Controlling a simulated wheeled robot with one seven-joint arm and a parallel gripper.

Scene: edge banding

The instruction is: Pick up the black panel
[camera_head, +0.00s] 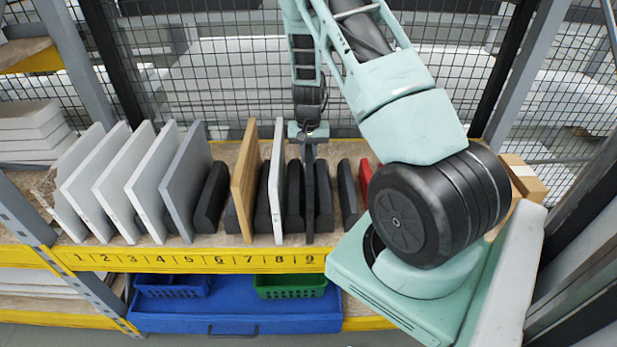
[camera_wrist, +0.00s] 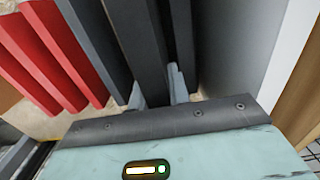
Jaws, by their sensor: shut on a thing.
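The black panel (camera_head: 309,200) stands upright on the shelf near slot 9, in a row with other panels and dark dividers. My gripper (camera_head: 308,135) is above it, pointing down at its top edge. In the wrist view, the light fingertips of my gripper (camera_wrist: 157,88) lie on either side of the black panel (camera_wrist: 145,55). The gripper is shut on it. The lower part of the panel is out of sight in the wrist view.
A white panel (camera_head: 277,180) and a wooden panel (camera_head: 245,180) stand to the left. Red pieces (camera_head: 366,182) stand to the right, partly hidden by my arm. Several grey-white panels (camera_head: 130,185) fill the left slots. A mesh fence (camera_head: 220,80) is behind.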

